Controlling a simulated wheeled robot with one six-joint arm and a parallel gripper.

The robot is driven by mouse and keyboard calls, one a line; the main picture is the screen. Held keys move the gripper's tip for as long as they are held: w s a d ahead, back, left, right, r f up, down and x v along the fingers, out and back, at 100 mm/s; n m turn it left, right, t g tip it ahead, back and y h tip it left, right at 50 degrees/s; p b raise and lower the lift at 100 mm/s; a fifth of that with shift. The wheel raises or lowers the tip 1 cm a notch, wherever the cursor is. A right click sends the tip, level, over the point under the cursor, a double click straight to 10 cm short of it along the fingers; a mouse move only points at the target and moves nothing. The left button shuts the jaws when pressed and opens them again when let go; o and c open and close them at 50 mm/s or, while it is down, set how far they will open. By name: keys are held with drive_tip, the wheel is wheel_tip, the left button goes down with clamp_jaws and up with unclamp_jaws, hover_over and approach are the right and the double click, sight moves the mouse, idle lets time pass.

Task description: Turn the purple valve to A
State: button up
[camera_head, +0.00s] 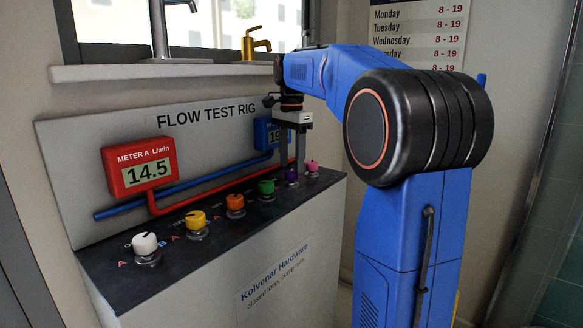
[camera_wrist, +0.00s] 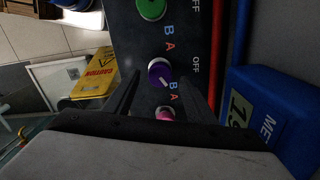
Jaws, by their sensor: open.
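The purple valve (camera_head: 291,175) is a round knob near the right end of the dark bench top, between the green and pink valves. It also shows in the wrist view (camera_wrist: 160,74), with a pale mark on its cap; I cannot tell exactly where the mark points. In that view an A label (camera_wrist: 170,46) is printed above it, an OFF label (camera_wrist: 196,65) to its right and a B label (camera_wrist: 173,86) below. My gripper (camera_head: 292,154) points down above the purple valve. Its open fingers (camera_wrist: 158,90) appear either side of the knob, holding nothing; contact is not visible.
The green valve (camera_head: 266,187) and pink valve (camera_head: 311,166) stand close on either side. Orange (camera_head: 235,202), yellow (camera_head: 196,220) and white (camera_head: 145,243) valves continue leftward. Red pipe (camera_head: 215,191), blue pipe (camera_head: 180,190), a red meter (camera_head: 139,166) reading 14.5 and a blue meter (camera_head: 265,134) are behind.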

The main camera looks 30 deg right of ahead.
drive_tip(key=shift+f, duration=1.1)
drive_tip(key=c, duration=1)
drive_tip(key=shift+c, duration=0.2)
